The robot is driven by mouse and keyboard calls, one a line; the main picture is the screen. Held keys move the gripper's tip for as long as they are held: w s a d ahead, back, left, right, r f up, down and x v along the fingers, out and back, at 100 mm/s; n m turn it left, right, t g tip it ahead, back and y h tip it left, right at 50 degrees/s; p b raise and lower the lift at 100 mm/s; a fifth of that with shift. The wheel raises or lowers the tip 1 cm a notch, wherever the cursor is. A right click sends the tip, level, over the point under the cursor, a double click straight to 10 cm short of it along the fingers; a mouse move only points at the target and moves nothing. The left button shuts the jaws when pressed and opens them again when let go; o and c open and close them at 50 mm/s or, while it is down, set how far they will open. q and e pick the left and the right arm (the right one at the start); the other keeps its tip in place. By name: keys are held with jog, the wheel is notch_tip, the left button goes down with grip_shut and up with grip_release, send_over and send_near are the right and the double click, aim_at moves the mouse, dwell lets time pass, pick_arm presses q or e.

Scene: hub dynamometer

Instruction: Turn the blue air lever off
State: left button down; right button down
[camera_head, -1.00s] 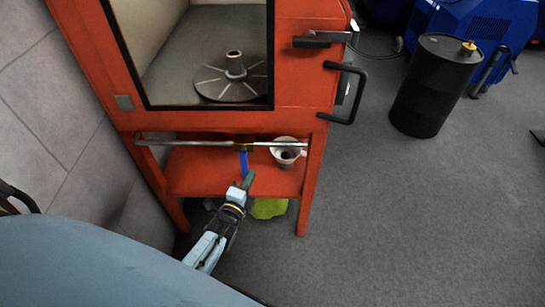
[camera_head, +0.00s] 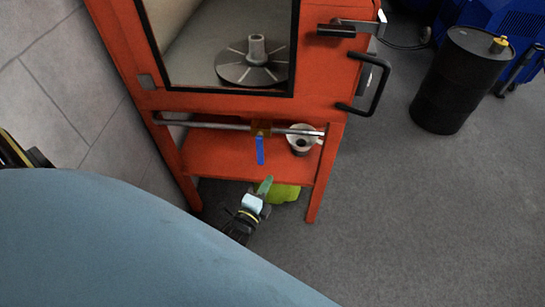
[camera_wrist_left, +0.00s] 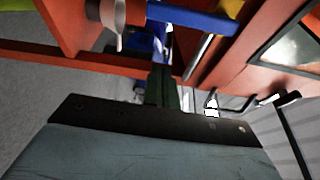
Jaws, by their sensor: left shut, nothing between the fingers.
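The blue air lever (camera_head: 260,150) hangs straight down from a brass valve (camera_head: 261,128) on the horizontal metal pipe (camera_head: 205,124) at the front of the red cabinet. The lever also shows in the left wrist view as a blue bar (camera_wrist_left: 195,18) crossing the top, beyond the fingertips. My left gripper (camera_head: 265,186) is shut and empty just below the lever's lower end, apart from it. Its dark green fingers (camera_wrist_left: 162,88) are together in the left wrist view. My right gripper is in neither view.
A grey flared cup (camera_head: 301,140) sits on the red lower shelf (camera_head: 215,155) right of the lever. A yellow-green object (camera_head: 286,193) lies under the shelf. The cabinet's black handle (camera_head: 372,90) juts out at right. A black drum (camera_head: 455,85) stands beyond open floor.

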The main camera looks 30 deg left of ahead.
pick_arm(q)
jog(key=s, duration=0.2)
jog(key=shift+s+d, duration=0.2)
jog(key=shift+s, duration=0.1)
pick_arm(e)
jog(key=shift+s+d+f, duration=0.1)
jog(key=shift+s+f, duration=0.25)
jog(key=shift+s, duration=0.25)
